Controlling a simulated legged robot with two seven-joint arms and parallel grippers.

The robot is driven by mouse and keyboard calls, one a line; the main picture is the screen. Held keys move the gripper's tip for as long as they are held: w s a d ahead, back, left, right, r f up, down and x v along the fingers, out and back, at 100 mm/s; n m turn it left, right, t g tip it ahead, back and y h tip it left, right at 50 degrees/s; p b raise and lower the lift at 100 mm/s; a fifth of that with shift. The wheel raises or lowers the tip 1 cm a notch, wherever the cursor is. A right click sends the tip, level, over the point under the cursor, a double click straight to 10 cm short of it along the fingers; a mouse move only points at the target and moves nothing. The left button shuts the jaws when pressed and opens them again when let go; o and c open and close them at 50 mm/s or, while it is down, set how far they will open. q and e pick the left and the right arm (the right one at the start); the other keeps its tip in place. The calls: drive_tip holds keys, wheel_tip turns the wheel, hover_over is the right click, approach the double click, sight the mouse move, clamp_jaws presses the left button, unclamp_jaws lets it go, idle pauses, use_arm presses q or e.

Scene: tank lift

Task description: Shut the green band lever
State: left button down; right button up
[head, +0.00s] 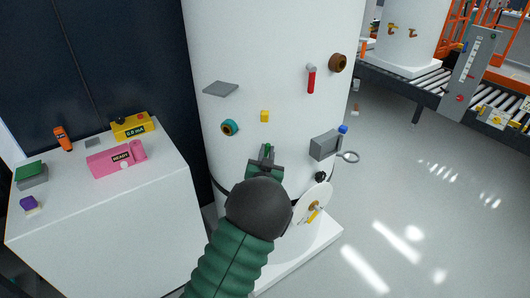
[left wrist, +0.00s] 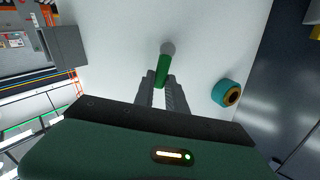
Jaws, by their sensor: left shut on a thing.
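The green band lever (head: 268,149) is on the front of the large white tank (head: 270,50), and only its tip shows past my gripper in the head view. In the left wrist view the green lever (left wrist: 162,70) runs from a grey round end down between the fingers. My left gripper (head: 265,161) is at the lever, its two fingers (left wrist: 163,88) closed on the green part. A dark band shows on the tank at both sides of my arm; its middle is hidden behind my wrist. My right gripper is not in view.
Around the lever, the tank carries a teal ring knob (head: 229,127), a yellow block (head: 264,116), a grey box (head: 324,146) with a ring, a red handle (head: 311,80) and a white disc (head: 312,204). A white cabinet (head: 110,225) stands left.

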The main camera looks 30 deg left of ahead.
use_arm(q)
drive_tip(key=d+f+m, duration=0.1)
drive_tip(key=m, duration=0.2)
drive_tip(key=w+d+m, duration=0.1)
drive_tip(key=m, duration=0.2)
drive_tip(key=d+f+m, duration=0.1)
drive_tip(key=m, duration=0.2)
drive_tip(key=shift+w+f+m+p, duration=0.2)
drive_tip(key=shift+f+m+p, duration=0.1)
drive_tip(key=shift+m, duration=0.1)
drive_tip(key=shift+d+f+m, duration=0.1)
drive_tip(key=shift+f+m, duration=0.2)
drive_tip(key=shift+m, duration=0.4)
drive_tip(key=shift+d+f+m, duration=0.1)
drive_tip(key=shift+f+m, duration=0.2)
drive_tip(key=shift+m, duration=0.4)
drive_tip(key=shift+f, duration=0.1)
drive_tip(key=c, duration=1.4)
unclamp_jaws()
drive_tip(key=shift+o, duration=0.2)
drive_tip(key=shift+r, duration=0.2)
